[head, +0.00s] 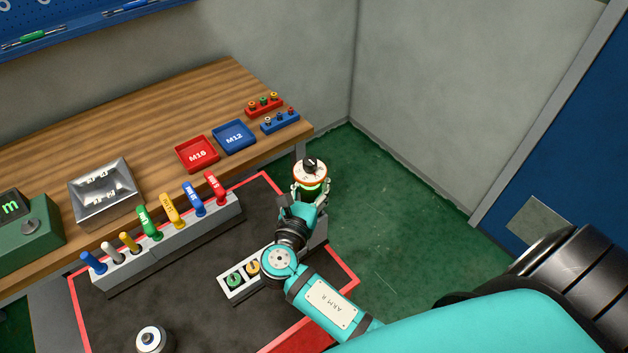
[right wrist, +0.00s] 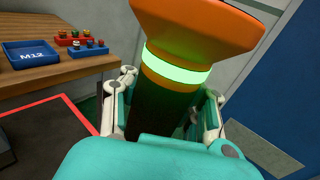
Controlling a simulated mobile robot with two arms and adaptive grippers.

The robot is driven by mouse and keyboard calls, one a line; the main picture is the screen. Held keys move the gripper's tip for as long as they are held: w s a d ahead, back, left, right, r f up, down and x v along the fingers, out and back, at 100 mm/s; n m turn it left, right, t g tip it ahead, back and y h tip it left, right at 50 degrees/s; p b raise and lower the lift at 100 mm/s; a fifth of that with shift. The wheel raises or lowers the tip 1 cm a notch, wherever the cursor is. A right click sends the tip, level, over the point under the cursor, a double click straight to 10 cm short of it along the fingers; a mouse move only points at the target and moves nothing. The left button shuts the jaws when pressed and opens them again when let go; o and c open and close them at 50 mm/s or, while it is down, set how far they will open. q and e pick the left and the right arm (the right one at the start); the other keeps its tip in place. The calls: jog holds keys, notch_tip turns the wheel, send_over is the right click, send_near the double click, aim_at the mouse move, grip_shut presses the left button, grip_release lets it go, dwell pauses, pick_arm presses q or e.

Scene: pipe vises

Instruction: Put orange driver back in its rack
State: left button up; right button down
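The orange driver (head: 310,172) is in my right gripper (head: 311,190), upright beyond the mat's far right corner. In the right wrist view the driver (right wrist: 180,75) has an orange flared end, a glowing green band and a dark body. The right gripper's fingers (right wrist: 165,105) close around that body from both sides. A low pale rack (head: 233,289) on the dark mat holds a green round piece (head: 235,280) and a yellow one (head: 253,267). My right arm hides the rack's right part; a grey block (head: 319,232) shows past the arm. My left gripper is not in view.
A long grey rack (head: 170,247) of several coloured handles stands along the wooden bench (head: 150,110). Red (head: 184,155) and blue trays (head: 222,140) sit on the bench. A round white-topped piece (head: 151,338) is at the front. Green floor right of the mat is clear.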

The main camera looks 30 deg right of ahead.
jog(key=shift+f+b, duration=0.45)
jog(key=shift+f, duration=0.2)
dwell(0.6)
jog(key=c, duration=1)
grip_release()
jog(key=shift+o, duration=0.2)
jog(key=shift+s+f, duration=0.1)
jog(key=shift+f, duration=0.1)
jog(key=v, duration=1.2)
